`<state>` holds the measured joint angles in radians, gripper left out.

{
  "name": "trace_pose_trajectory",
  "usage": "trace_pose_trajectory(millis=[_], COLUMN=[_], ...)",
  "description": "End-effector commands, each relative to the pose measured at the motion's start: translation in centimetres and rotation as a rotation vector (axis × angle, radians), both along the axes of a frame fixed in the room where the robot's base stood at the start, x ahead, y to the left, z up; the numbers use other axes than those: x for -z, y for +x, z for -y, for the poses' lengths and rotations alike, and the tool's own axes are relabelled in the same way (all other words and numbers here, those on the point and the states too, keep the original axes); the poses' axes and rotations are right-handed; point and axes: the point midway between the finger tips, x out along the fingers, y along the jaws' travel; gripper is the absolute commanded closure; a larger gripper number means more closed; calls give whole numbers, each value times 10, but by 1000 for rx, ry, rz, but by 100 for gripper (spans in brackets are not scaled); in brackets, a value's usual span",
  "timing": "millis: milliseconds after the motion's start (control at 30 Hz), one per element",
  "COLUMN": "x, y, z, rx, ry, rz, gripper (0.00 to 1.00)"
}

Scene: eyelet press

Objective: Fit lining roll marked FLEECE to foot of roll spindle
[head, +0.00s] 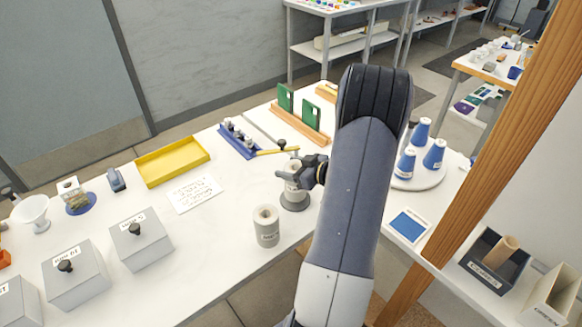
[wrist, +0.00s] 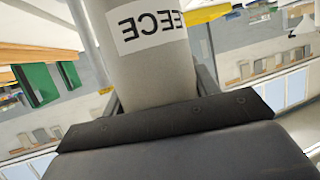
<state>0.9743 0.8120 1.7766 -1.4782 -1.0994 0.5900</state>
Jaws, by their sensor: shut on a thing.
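The lining roll marked FLEECE is a pale grey cylinder with a white label; it fills the middle of the wrist view (wrist: 152,65), its lettering upside down. My gripper (head: 308,174) is shut on this roll, and its dark fingers also show around the roll in the wrist view (wrist: 155,105). In the head view the roll (head: 292,182) looks upright, directly above or at a round grey base (head: 295,206). The gripper partly hides it. I cannot tell whether the spindle passes through the roll or whether the roll touches the base.
Another grey roll (head: 267,227) stands near the table's front edge. A yellow tray (head: 172,164), a paper sheet (head: 194,195) and a blue rack (head: 238,142) lie to the left. Blue cones stand on a round white tray (head: 421,181) to the right. Grey lidded boxes (head: 140,240) stand front left.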

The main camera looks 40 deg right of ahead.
Motion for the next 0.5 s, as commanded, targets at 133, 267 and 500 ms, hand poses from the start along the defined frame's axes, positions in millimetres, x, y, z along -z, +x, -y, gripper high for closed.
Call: trace_pose_trajectory(millis=[133, 267, 500], x=[4, 6, 11], y=[0, 0, 0], z=[0, 0, 0], rx=[0, 0, 0], ry=[0, 0, 0], rz=[1, 1, 1], gripper=[70, 70, 70])
